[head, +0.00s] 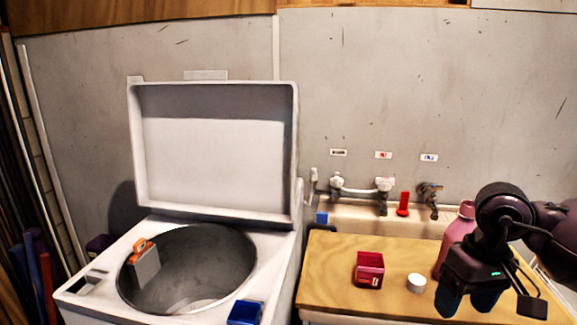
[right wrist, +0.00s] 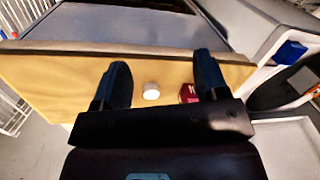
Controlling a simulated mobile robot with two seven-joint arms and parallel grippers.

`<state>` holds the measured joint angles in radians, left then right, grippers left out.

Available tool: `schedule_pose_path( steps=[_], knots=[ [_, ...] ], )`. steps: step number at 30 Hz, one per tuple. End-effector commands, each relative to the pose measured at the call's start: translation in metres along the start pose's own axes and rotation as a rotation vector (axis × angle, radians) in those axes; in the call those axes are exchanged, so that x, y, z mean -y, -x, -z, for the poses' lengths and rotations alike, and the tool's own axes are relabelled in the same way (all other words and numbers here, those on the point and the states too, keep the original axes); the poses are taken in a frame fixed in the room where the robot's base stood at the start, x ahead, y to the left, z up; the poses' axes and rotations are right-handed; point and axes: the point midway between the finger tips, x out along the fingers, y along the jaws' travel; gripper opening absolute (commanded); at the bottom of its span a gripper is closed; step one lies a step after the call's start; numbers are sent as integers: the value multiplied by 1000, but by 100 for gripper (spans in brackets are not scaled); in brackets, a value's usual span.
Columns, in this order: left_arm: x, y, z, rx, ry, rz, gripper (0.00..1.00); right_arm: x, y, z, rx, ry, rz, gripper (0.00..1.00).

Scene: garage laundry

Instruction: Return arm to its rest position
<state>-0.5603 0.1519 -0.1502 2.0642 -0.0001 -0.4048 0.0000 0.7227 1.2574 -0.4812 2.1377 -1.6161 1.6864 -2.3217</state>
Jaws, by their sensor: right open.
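My right gripper (head: 468,300) is at the right of the head view, over the right part of the wooden counter. In the right wrist view its two fingers (right wrist: 162,88) stand wide apart with nothing held between them. A white round cap (right wrist: 151,91) shows in the gap on the counter beyond, and it also shows left of the gripper in the head view (head: 416,283). My right arm (head: 545,222) comes in from the right edge. My left gripper is not in view.
The wooden counter (head: 325,270) bears a red box (head: 369,269) and a pink bottle (head: 455,240), partly hidden behind my right arm. The washer (head: 95,293) at left has its lid (head: 213,150) up, with a grey-orange item (head: 144,262) at the drum. A blue box (head: 245,313) sits on its front edge.

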Motion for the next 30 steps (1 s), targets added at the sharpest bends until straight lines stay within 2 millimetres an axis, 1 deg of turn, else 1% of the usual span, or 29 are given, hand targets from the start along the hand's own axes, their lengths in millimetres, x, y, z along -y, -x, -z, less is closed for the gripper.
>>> schedule_pose_path(
  steps=[1,3,5,8,9,11,13,16,18,20,21,23,24,26,27,29,30],
  knots=[
    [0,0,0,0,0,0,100,12,-14,-3,23,-43,78,67],
    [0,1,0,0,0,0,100,29,-27,-8,55,-115,185,67],
    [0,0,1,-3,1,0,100,44,-37,-12,89,-185,281,67],
    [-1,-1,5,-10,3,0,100,72,-52,-20,169,-330,460,67],
    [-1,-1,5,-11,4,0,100,84,-57,-24,213,-401,539,67],
    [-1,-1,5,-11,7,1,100,103,-63,-29,294,-526,668,67],
    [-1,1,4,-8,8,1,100,124,-67,-34,417,-699,831,67],
    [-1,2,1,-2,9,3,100,146,-68,-35,639,-980,1056,67],
    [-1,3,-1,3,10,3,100,154,-66,-34,820,-1181,1198,67],
    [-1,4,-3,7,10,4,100,156,-66,-30,989,-1354,1309,67],
    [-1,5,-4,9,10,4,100,154,-67,-27,1112,-1468,1378,67],
    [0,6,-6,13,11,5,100,148,-70,-22,1309,-1638,1473,67],
    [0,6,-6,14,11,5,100,141,-74,-19,1451,-1746,1530,67],
    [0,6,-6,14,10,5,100,129,-84,-15,1678,-1901,1606,67],
    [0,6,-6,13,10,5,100,118,-92,-13,-1799,1949,-1611,67],
    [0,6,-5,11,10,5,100,101,-109,-14,-1736,1752,-1407,67],
    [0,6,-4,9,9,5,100,89,-122,-16,-1688,1614,-1277,67]
  ],
)
